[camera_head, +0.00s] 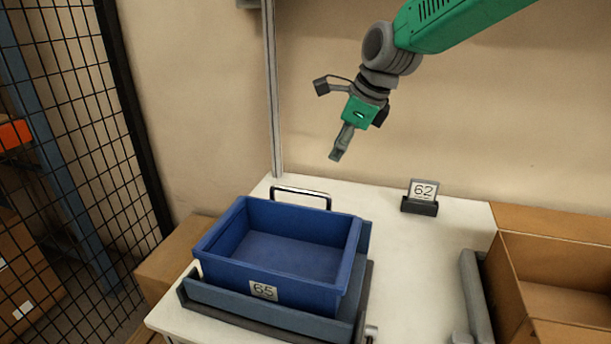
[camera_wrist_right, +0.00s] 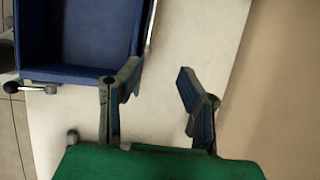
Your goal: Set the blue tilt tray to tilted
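The blue tilt tray (camera_head: 281,250) is an open bin labelled 65, set in a grey-blue frame (camera_head: 262,307) on the white table. It looks level and empty. A metal bar handle (camera_head: 300,191) stands at its far edge. The tray's wall (camera_wrist_right: 80,73) fills the upper left of the right wrist view, with a black-knobbed lever (camera_wrist_right: 14,87) beside it. My right gripper (camera_head: 338,152) hangs above and behind the tray, pointing down, touching nothing. In the wrist view its fingers (camera_wrist_right: 158,85) are apart with nothing between them. My left gripper is not in view.
A card marked 62 (camera_head: 423,191) stands in a dark holder at the back of the table (camera_head: 400,245). An open cardboard box (camera_head: 555,255) is at the right, with a grey bar-like part (camera_head: 475,295) beside it. A black mesh fence (camera_head: 85,150) is at the left.

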